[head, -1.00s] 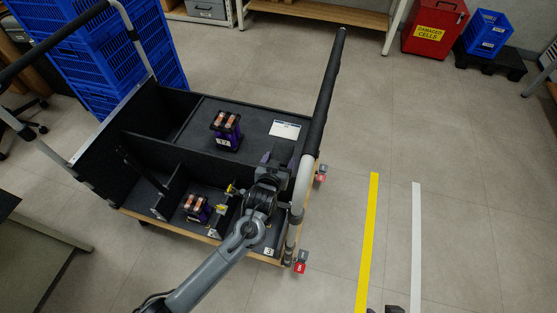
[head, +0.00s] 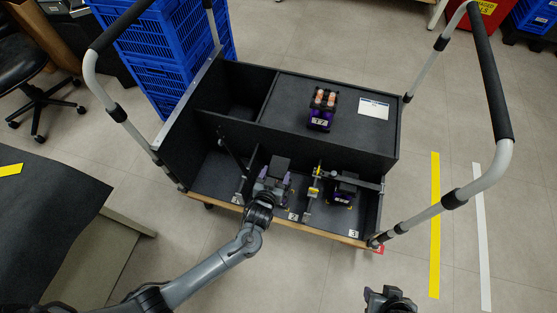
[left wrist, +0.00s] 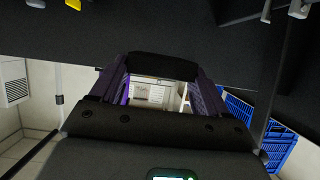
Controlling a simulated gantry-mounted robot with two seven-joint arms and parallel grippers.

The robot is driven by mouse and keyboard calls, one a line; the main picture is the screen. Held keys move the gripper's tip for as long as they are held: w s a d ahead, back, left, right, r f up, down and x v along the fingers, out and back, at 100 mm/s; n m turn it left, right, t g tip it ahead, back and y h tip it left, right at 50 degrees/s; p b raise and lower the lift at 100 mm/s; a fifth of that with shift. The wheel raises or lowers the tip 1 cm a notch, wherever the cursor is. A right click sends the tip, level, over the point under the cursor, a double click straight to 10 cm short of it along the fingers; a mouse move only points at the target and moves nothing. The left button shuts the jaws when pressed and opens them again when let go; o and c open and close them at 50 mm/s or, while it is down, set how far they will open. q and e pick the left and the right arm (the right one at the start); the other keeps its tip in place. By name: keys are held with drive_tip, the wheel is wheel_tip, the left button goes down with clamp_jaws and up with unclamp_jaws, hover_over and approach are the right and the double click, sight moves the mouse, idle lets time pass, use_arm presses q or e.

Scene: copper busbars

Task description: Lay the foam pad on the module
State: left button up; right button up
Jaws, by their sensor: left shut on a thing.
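My left gripper (head: 273,182) is over bay 2 of the cart, with purple fingers. It is shut on a dark foam pad (left wrist: 162,66), which spans its fingertips in the left wrist view. The module in bay 2 is hidden under the gripper and pad; I cannot tell whether the pad touches it. A purple module (head: 343,194) sits in bay 3 with a dark flat piece over its top. Another module (head: 322,108) with copper tops stands on the raised deck. My right gripper (head: 389,295) is at the bottom edge, partly cut off; its jaws are unclear.
The black cart (head: 245,128) has dividers between its bays and upright grey handles at both ends. Yellow fittings (head: 315,186) stick up on the divider right of bay 2. A white card (head: 373,108) lies on the deck. Blue crates (head: 160,60) stand behind.

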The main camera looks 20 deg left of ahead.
use_arm(q)
drive_tip(key=s+f, duration=0.1)
drive_tip(key=s+d+f+b, duration=0.1)
drive_tip(key=f, duration=0.1)
drive_tip(key=shift+d+f, duration=0.15)
drive_tip(key=shift+d, duration=0.05)
drive_tip(key=shift+f, duration=0.2)
drive_tip(key=f+b, duration=0.2)
drive_tip(key=b, duration=0.1)
drive_tip(key=shift+a+f, duration=0.2)
drive_tip(key=shift+a, duration=0.2)
drive_tip(key=shift+d+f+b, duration=0.2)
drive_tip(key=shift+f+b, duration=0.85)
drive_tip(key=shift+b, duration=0.15)
drive_tip(key=shift+a+f+b, duration=0.15)
drive_tip(key=shift+f+b, duration=0.35)
drive_tip(key=shift+b, duration=0.1)
use_arm(e)
wheel_tip(320, 180, down, 8)
drive_tip(key=shift+d+r, duration=0.2)
drive_tip(key=shift+d, duration=0.15)
drive_tip(key=shift+w+d, duration=0.1)
drive_tip(key=shift+d, duration=0.05)
use_arm(q)
drive_tip(key=shift+f, duration=0.4)
use_arm(e)
drive_tip(key=shift+f, duration=0.15)
use_arm(q)
drive_tip(key=o, duration=1)
